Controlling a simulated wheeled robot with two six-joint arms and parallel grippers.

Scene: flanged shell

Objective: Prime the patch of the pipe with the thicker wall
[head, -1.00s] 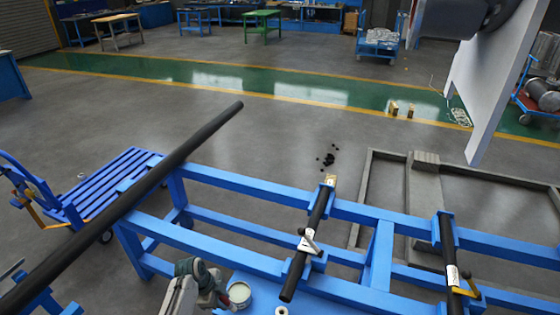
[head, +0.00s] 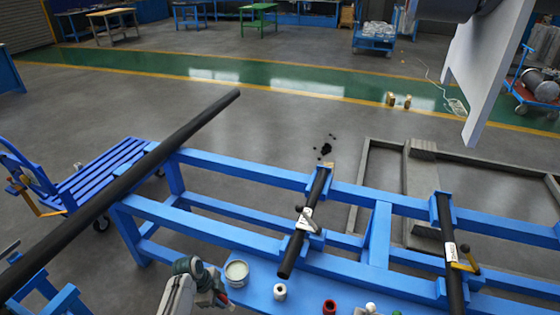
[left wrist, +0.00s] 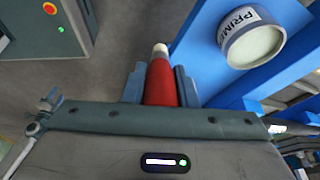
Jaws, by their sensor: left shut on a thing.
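Each has a white label, too small to read. I cannot tell which wall is thicker. An open tin (head: 236,274) of pale liquid stands on the bench; in the left wrist view the tin (left wrist: 250,40) reads "PRIM". My left gripper (head: 222,298) is beside the tin. It is shut on a red, pale-tipped tool (left wrist: 162,85). My right gripper is not in view.
A long black pipe (head: 160,155) slants across the left, above a blue slatted cart (head: 95,180). A white roll (head: 280,291) and a red item (head: 330,307) stand on the bench right of the tin. Black bits (head: 326,149) lie on the floor behind the frame.

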